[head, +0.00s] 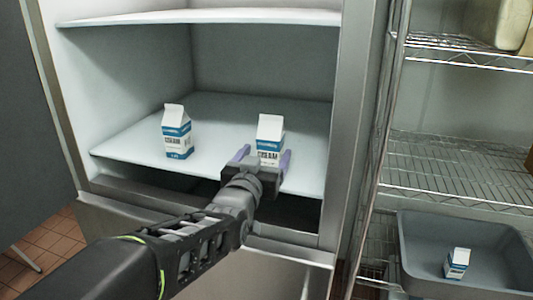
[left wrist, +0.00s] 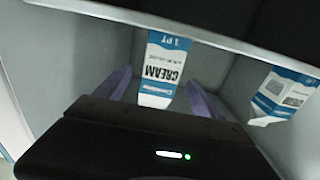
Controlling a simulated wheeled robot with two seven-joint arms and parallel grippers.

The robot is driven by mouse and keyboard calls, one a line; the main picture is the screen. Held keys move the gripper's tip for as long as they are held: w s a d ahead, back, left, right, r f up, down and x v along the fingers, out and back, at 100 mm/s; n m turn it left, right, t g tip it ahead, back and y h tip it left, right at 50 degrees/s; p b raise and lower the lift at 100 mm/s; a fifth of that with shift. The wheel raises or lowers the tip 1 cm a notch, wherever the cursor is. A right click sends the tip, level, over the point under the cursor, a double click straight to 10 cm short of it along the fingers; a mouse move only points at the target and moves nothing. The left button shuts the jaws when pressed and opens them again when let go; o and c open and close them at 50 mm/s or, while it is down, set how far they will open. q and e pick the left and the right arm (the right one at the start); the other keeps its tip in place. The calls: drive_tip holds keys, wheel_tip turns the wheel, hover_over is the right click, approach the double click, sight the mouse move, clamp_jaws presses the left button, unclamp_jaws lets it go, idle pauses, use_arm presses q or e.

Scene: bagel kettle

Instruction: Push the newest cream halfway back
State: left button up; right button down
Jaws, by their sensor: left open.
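Two small white-and-blue cream cartons stand upright on the fridge's middle shelf (head: 215,115). The right cream carton (head: 270,133) stands towards the shelf's right side; the left cream carton (head: 177,133) stands apart from it. My left gripper (head: 265,154) is open, with one purple finger at each side of the right carton's lower part. The left wrist view shows this carton (left wrist: 163,70) upside down between the spread fingers; I cannot tell whether they touch it. The left carton (left wrist: 283,95) shows at that view's right. A third cream carton (head: 457,263) is in a grey bin at lower right. Date details are unreadable.
An upper shelf (head: 200,16) spans the fridge above the cartons. The fridge's right frame (head: 352,120) stands close to my arm's right. The shelf behind the cartons is clear. A wire rack (head: 455,165) and the grey bin (head: 415,240) are outside the fridge at right.

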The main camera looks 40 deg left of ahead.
sight(274, 142)
use_arm(q)
drive_tip(key=shift+p+x, duration=0.75)
drive_tip(key=shift+x, duration=3.2)
clamp_jaws()
unclamp_jaws()
drive_tip(key=shift+f, duration=0.1)
drive_tip(key=shift+s, duration=0.15)
